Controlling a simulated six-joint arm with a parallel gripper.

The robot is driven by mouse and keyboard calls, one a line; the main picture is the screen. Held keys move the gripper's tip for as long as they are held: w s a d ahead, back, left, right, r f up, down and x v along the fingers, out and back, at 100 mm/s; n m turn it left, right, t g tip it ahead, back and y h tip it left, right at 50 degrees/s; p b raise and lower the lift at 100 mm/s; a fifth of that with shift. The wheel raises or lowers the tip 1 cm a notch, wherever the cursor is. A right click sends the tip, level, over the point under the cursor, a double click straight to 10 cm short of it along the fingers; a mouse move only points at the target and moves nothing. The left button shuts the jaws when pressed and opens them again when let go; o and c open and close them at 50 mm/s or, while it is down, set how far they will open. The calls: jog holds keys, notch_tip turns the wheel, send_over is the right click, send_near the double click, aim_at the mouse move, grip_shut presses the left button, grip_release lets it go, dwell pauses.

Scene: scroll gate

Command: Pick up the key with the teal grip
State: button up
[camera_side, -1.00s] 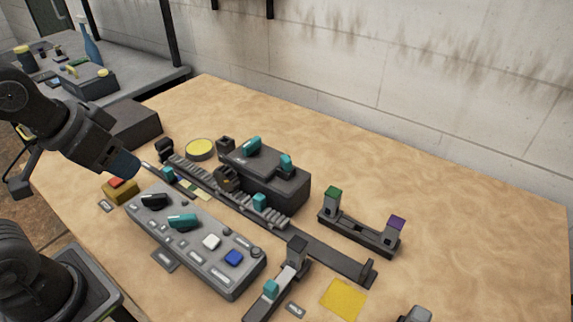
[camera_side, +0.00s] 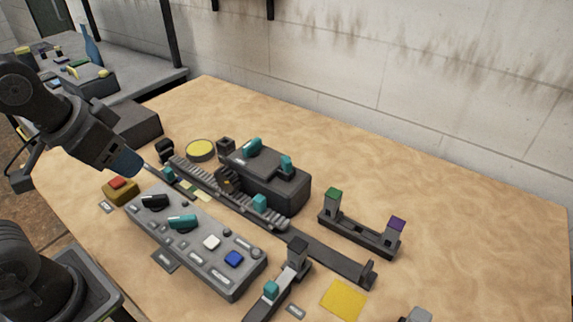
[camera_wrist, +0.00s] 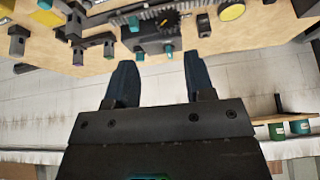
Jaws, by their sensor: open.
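Several teal-topped pieces show in the side view. One teal grip (camera_side: 270,289) sits on the low grey stand at the front, across from a dark-topped post (camera_side: 298,244). Other teal pieces are on the dark block (camera_side: 286,163) and along the toothed rail (camera_side: 260,203). I cannot tell for certain which is the key. My gripper (camera_side: 128,163) is at the left, above and beyond the red-button box, well apart from the front stand. In the wrist view my gripper (camera_wrist: 159,58) is open with nothing between its blue fingers; the workpieces lie past their tips.
A grey control panel (camera_side: 218,258) with teal and black knobs lies between my arm and the toothed rail. A stand (camera_side: 358,234) with green and purple tops is at right. A yellow box with a red button (camera_side: 119,188) is below my gripper. The table's back right is clear.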

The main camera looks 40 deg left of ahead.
jog(key=w+d+r+m+g, duration=0.1)
jog(key=w+d+r+m, duration=0.1)
jog(key=w+r+m, duration=0.4)
jog(key=m+g, duration=0.5)
jog(key=m, duration=1.2)
send_over(287, 160)
notch_tip(287, 160, down, 8)
jog(key=f, duration=0.7)
jog(key=shift+s+d+f, duration=0.2)
jog(key=shift+d, duration=0.05)
jog(key=shift+w+a+f, duration=0.1)
jog(key=shift+a+f, duration=0.05)
jog(key=shift+f, duration=1.2)
jog(key=shift+w+a+f, duration=0.1)
jog(key=shift+f, duration=1.25)
grip_shut()
